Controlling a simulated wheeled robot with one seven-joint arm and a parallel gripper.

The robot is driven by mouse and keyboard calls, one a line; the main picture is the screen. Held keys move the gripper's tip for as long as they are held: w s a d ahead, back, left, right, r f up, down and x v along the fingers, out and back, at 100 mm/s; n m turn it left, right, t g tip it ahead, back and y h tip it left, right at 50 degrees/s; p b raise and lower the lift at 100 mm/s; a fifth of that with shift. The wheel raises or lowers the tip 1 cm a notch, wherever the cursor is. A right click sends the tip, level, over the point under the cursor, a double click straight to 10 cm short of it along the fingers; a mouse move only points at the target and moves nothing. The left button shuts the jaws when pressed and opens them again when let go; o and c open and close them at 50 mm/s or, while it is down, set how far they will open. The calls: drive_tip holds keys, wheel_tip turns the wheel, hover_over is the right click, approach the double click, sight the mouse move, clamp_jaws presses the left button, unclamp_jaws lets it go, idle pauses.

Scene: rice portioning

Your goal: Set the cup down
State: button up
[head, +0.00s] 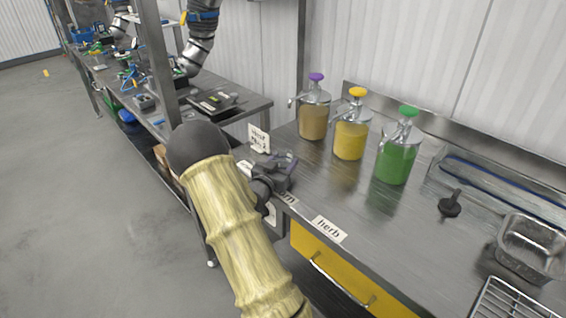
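No cup can be made out in the head view. My gripper (288,163) is a small dark shape at the left end of the steel counter (330,185), partly behind my arm. It is close to the counter surface, near a white label card. The view is too small to tell whether its fingers are apart or closed, or whether it holds anything.
Pump bottles with purple (313,115), yellow (350,137) and green (398,155) tops stand on the counter. A black knobbed object (450,207), a metal pan (530,248) and a wire rack (510,305) are at right. Bare counter lies between.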

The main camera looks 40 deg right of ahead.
drive_tip(key=o, duration=0.3)
drive_tip(key=shift+o, duration=0.2)
drive_tip(key=shift+r, duration=0.15)
drive_tip(key=b+v, duration=0.1)
drive_tip(key=v, duration=1.6)
drive_tip(key=shift+a+b, duration=0.25)
drive_tip(key=shift+b, duration=0.05)
